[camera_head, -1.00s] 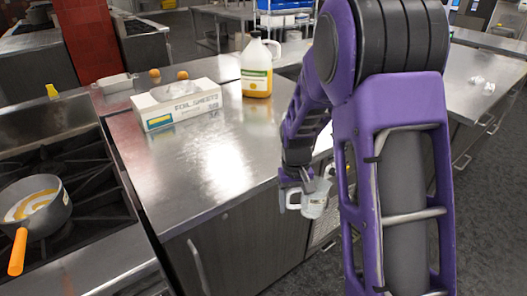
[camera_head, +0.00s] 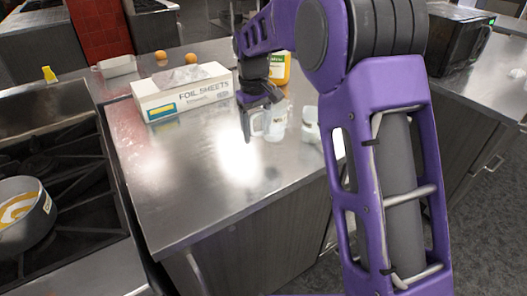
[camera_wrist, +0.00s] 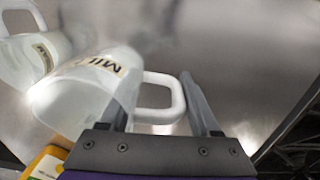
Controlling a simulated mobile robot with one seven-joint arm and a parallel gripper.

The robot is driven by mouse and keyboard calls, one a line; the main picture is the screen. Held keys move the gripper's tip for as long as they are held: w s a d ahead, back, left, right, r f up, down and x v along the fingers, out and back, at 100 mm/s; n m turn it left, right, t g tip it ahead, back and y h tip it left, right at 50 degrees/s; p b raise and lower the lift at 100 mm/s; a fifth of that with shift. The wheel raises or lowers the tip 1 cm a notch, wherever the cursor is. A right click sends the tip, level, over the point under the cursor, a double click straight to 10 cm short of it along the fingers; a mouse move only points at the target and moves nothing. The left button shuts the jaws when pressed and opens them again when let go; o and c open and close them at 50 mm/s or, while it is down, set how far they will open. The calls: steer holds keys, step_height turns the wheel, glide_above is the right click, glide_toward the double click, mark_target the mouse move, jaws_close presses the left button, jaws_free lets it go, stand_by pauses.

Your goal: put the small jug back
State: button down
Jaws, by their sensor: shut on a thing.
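My gripper (camera_head: 254,128) is shut on the handle of a small whitish, translucent jug (camera_head: 276,122). The jug is over the steel counter (camera_head: 190,190), near its right part, and looks roughly upright in the head view. I cannot tell whether its base touches the counter. In the wrist view, the handle of the held jug (camera_wrist: 75,100) passes between the fingers (camera_wrist: 165,95), and its label begins "MIL". A second similar jug (camera_head: 311,126) stands close to its right in the head view, partly behind my arm. It also shows at the left edge of the wrist view (camera_wrist: 25,60).
A foil sheets box (camera_head: 183,92) lies behind and left of the gripper. A yellow-labelled bottle (camera_head: 280,68) stands behind my arm. Two orange-brown round things (camera_head: 191,58) and a white tray (camera_head: 117,67) are farther back. A pot (camera_head: 25,215) sits on the stove. The counter's front is clear.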

mark_target(255, 115)
steer(key=shift+f+b, duration=0.3)
steer(key=shift+f, duration=3.25)
steer(key=shift+f, duration=0.1)
steer(key=shift+c, duration=0.6)
jaws_free()
step_height(255, 115, up, 12)
steer(key=shift+s+a+r+p, duration=0.1)
steer(key=shift+s+a+p, duration=0.05)
steer(key=shift+p, duration=0.5)
